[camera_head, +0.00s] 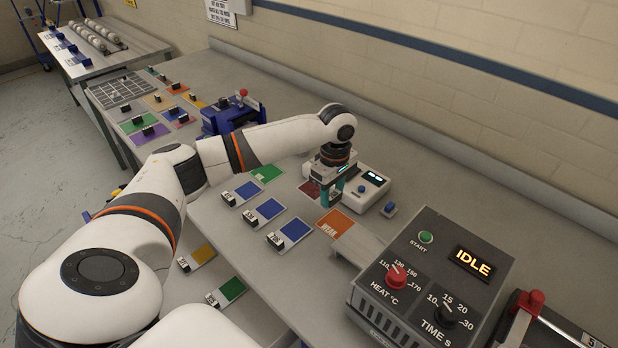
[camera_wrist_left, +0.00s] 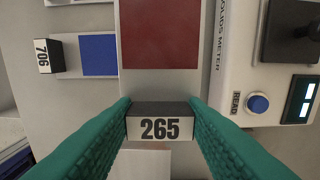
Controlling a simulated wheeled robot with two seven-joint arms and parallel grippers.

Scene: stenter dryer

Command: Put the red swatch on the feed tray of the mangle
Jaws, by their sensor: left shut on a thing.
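The red swatch (camera_head: 309,188) shows dark red just left of my left gripper (camera_head: 332,200) in the head view, partly hidden by it. In the left wrist view the red swatch (camera_wrist_left: 159,35) lies straight ahead of the green fingers (camera_wrist_left: 160,128). They are shut on its black block handle (camera_wrist_left: 160,108), labelled 265. I cannot tell whether the swatch touches the bench or hangs just above it. My right gripper is not in view.
An orange WEAK card (camera_head: 335,223) and several blue swatches (camera_head: 270,208) lie nearby. A blue device with a red knob (camera_head: 232,112) stands behind. The IDLE control box (camera_head: 435,280) is at front right.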

